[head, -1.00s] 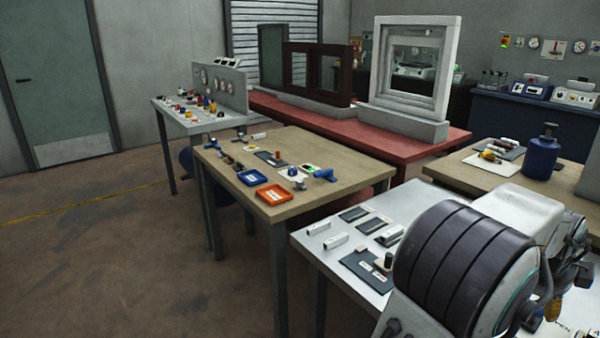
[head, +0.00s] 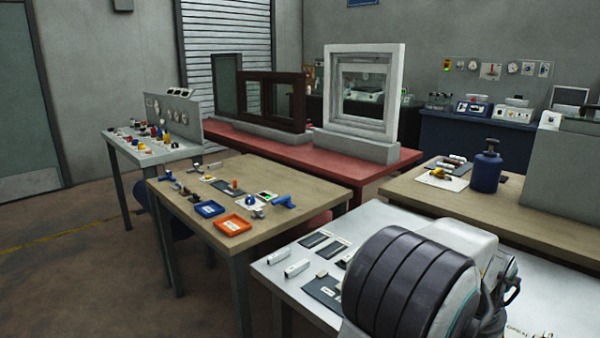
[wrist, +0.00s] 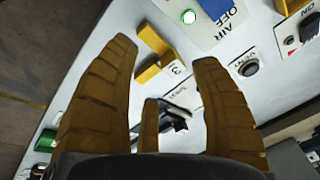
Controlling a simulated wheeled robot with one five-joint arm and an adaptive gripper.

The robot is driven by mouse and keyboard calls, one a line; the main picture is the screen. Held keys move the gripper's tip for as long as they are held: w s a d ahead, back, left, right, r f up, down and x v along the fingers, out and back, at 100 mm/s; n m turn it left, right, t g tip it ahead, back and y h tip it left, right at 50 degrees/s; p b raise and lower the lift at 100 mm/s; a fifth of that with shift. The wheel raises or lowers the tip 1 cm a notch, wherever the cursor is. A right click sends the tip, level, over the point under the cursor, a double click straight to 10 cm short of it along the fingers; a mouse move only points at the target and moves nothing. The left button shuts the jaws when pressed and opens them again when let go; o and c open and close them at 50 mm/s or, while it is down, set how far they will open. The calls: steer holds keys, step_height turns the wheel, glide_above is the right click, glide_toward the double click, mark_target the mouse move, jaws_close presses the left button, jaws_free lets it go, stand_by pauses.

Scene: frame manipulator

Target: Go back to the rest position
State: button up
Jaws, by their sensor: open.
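My gripper (wrist: 165,52) shows in the wrist view with its brown-yellow fingers spread apart and nothing held between them. Beyond the fingers is a white panel (wrist: 215,85) with a yellow bracket (wrist: 157,58), a label "3" and an "AIR OFF" marking. A dark object behind the fingers is partly hidden. In the head view, my arm's dark ribbed and white links fill the lower right, and the gripper is not clearly visible there.
A white-topped table (head: 275,272) lies beside my arm. A wooden table (head: 310,182) with blue (head: 209,209) and orange (head: 233,226) trays stands beyond it. A red table (head: 395,160) holds window frames. Open floor (head: 80,280) lies at the left.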

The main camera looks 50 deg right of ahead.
steer(key=w+a+r+n+y+p, duration=0.1)
steer(key=w+a+r+n+p, duration=0.1)
steer(key=w+a+n, duration=0.65)
steer(key=w+a+r+n+y+p, duration=0.1)
steer(key=w+a+r+n+p, duration=0.3)
steer(key=w+a, duration=0.75)
steer(key=w+a+r+n+t+p, duration=0.2)
steer(key=w+a+r+n, duration=0.2)
steer(key=a+n, duration=0.3)
steer(key=w+a+r+n+t+p, duration=0.2)
steer(key=a+n, duration=0.5)
steer(key=a, duration=0.5)
step_height(320, 180, up, 2)
steer(key=shift+w+a+r+y+p, duration=0.1)
steer(key=shift+w+a+y+p, duration=0.4)
steer(key=shift+w, duration=0.45)
steer(key=shift+d, duration=0.25)
